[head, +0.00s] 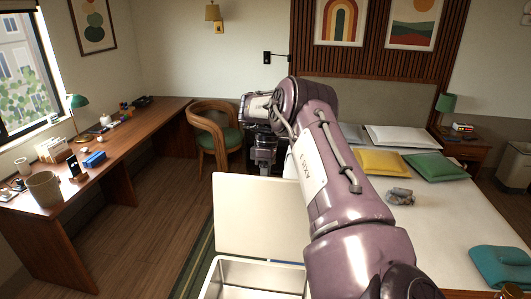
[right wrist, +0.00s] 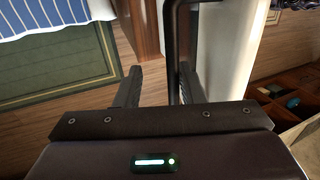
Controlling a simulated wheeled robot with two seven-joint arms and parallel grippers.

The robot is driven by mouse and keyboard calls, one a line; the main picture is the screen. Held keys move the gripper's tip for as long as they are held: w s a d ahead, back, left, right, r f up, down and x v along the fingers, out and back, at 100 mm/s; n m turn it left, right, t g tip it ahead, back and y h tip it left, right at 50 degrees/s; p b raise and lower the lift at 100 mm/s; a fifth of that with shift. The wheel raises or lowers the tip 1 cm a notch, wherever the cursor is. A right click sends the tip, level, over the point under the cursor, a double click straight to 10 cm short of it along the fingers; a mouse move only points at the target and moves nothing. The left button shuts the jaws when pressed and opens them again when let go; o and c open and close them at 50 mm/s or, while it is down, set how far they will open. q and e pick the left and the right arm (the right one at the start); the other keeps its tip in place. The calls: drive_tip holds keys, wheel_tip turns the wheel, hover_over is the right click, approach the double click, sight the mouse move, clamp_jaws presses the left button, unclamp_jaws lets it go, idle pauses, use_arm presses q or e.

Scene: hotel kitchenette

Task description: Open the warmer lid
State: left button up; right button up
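The warmer lid (head: 260,215) is a cream panel standing raised at the back of the open warmer (head: 255,278), whose metal basin shows at the bottom of the head view. My right arm reaches over from the right, with its gripper (head: 264,158) behind the lid's upper edge. In the right wrist view, the right gripper (right wrist: 160,88) has its fingers apart. A black bar handle (right wrist: 171,45) runs between them, nearer the right finger, beside the pale lid (right wrist: 232,55). Contact with the handle is unclear. My left gripper is not in view.
A long wooden desk (head: 130,135) lines the left wall, with a chair (head: 215,130) at its far end. A bed (head: 430,220) with pillows fills the right side. A compartmented box (right wrist: 290,100) shows in the wrist view.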

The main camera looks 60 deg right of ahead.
drive_tip(key=shift+r, duration=0.15)
drive_tip(key=b+v, duration=0.2)
drive_tip(key=v, duration=0.5)
drive_tip(key=shift+r, duration=0.3)
drive_tip(key=shift+w+d, duration=0.1)
drive_tip(key=shift+d, duration=0.05)
